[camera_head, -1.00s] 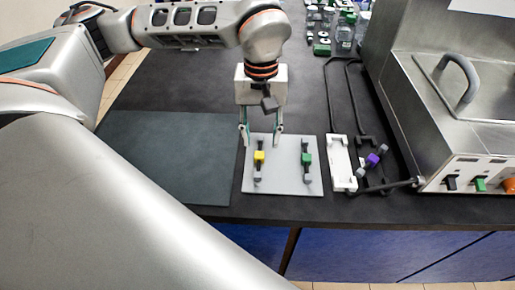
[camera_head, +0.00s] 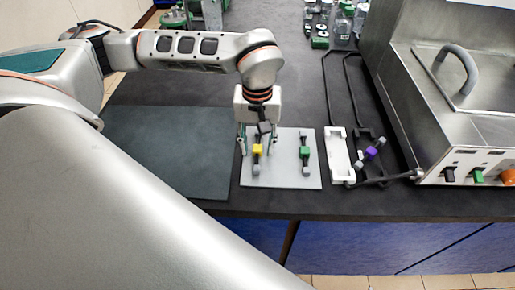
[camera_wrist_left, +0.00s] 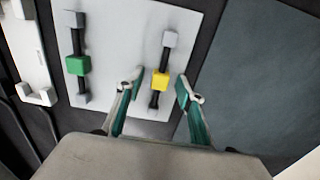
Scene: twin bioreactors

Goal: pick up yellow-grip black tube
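The yellow-grip black tube (camera_head: 257,152) lies on the left part of a light grey plate (camera_head: 282,179). It also shows in the left wrist view (camera_wrist_left: 160,80), with a grey end cap and a yellow middle block. My left gripper (camera_head: 257,147) is above the tube, pointing down. In the left wrist view the open fingers (camera_wrist_left: 160,90) stand on either side of the tube's near part, apart from it. The head view hides part of the tube's far end behind the gripper. My right gripper is not in view.
A green-grip tube (camera_head: 305,153) lies on the same plate, to the right. A white holder (camera_head: 339,155) and a purple-grip tube (camera_head: 371,153) are further right, beside a steel machine (camera_head: 450,110). A dark mat (camera_head: 165,150) lies left of the plate.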

